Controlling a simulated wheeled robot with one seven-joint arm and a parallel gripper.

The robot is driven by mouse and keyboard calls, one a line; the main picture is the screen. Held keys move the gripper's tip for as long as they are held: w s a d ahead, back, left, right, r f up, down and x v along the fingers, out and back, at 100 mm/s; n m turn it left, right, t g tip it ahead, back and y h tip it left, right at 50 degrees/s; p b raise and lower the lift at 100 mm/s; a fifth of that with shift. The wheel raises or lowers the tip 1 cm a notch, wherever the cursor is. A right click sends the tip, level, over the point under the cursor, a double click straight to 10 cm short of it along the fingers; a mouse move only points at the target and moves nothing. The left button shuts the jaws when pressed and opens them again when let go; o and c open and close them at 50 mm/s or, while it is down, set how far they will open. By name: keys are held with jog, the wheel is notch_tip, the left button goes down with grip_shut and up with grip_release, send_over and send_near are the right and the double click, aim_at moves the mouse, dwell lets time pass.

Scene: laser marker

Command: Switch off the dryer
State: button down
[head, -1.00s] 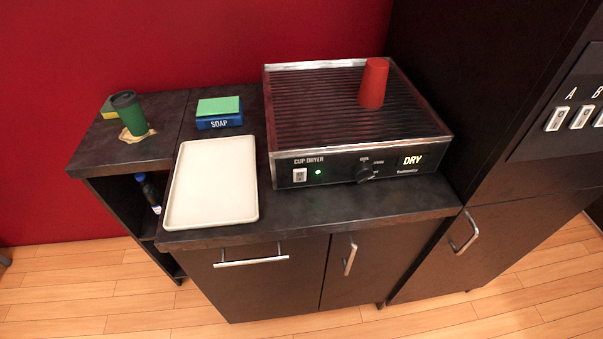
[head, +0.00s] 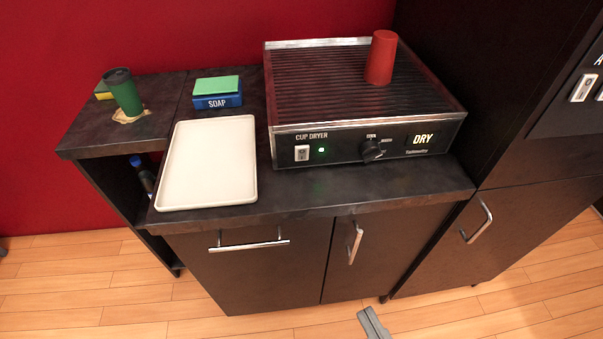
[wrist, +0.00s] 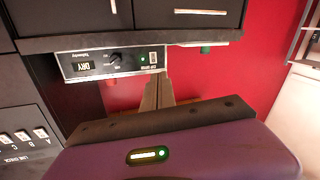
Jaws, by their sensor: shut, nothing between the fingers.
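The cup dryer (head: 290,75) sits on the dark counter, with a ribbed top and a black front panel. Its white rocker switch (head: 302,153) is at the panel's left, beside a lit green light (head: 321,150). A dark knob (head: 373,150) and a lit DRY sign (head: 421,139) are further right. My gripper (head: 373,320) shows at the bottom edge of the head view, low in front of the cabinet and apart from the dryer. In the wrist view, which looks upside down, my gripper (wrist: 158,82) is shut and empty, its fingers pointing toward the switch (wrist: 153,58).
A red cup (head: 381,58) stands upside down on the dryer. A white tray (head: 208,165), a blue soap box (head: 218,100) with a green top and a green cup (head: 124,92) are to the left. A tall dark cabinet (head: 480,90) stands right. Floor in front is clear.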

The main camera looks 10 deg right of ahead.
aim_at(299, 151)
jog(key=w+a+n+t+y+b, duration=0.1)
jog(key=w+a+n+y+b, duration=0.1)
jog(key=w+a+n+b, duration=0.55)
jog(key=w+d+r+n+t+h+p, duration=0.1)
jog(key=w+n+h, duration=0.4)
jog(key=w+h, duration=0.1)
jog(key=shift+w+r+t+h, duration=0.3)
jog(key=shift+w+r, duration=0.1)
jog(key=shift+w, duration=0.15)
jog(key=shift+d, duration=0.1)
jog(key=w+p, duration=0.1)
jog(key=w, duration=0.3)
jog(key=w+r+p, duration=0.1)
jog(key=w, duration=0.4)
jog(key=w+r+p, duration=0.1)
jog(key=w, duration=0.4)
jog(key=shift+s+r, duration=0.1)
